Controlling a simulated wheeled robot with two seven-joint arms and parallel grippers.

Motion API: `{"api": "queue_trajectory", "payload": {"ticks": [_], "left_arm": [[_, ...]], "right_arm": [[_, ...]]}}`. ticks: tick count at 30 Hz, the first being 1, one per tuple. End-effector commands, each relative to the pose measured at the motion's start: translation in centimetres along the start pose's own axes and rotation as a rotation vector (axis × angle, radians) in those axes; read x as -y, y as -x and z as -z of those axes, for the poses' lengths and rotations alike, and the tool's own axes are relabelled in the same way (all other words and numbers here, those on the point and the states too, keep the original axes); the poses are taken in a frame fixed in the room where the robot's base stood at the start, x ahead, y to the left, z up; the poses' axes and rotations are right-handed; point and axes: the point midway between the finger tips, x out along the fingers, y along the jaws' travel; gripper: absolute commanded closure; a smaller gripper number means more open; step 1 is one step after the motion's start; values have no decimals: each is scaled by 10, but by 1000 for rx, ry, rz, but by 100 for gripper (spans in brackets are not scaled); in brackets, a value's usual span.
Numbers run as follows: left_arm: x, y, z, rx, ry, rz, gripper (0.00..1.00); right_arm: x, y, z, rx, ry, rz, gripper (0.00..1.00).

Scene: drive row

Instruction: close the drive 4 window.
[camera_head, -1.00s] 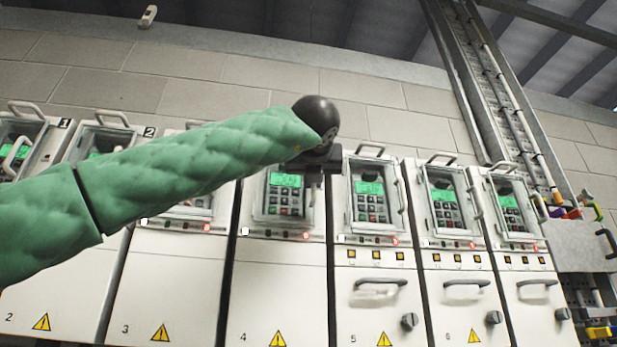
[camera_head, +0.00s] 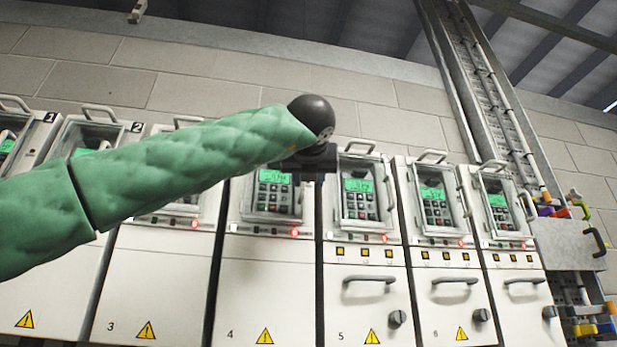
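Drive 4 is the white cabinet (camera_head: 265,285) marked 4 at its lower left. Its window (camera_head: 272,196) is in the upper part, with a green lit display and a keypad showing. My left arm, in a green quilted sleeve, crosses from the left and hides the top of this window and its handle. My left gripper (camera_head: 308,165) is dark and small beyond the black wrist ball, at the upper right corner of the drive 4 window. I cannot tell whether it touches the window or how its fingers stand. How far the window stands open is also unclear. My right gripper is out of view.
Drive 5 (camera_head: 365,270) stands close on the right, its window handle (camera_head: 359,146) near my gripper. More drives stand on both sides. A grey box with coloured handles (camera_head: 565,245) is at the far right.

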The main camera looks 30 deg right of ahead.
Motion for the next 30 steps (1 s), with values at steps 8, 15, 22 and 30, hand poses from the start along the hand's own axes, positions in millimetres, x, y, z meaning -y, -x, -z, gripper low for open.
{"api": "queue_trajectory", "payload": {"ticks": [8, 15, 22, 30], "left_arm": [[0, 0, 0, 0, 0, 1, 68], [0, 16, 0, 1, -1, 1, 68], [1, 52, 0, 3, -2, 3, 68], [1, 77, 0, 1, -1, 4, 68]], "right_arm": [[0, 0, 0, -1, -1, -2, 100], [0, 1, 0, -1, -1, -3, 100], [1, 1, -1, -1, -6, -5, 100], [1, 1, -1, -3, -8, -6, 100]]}}
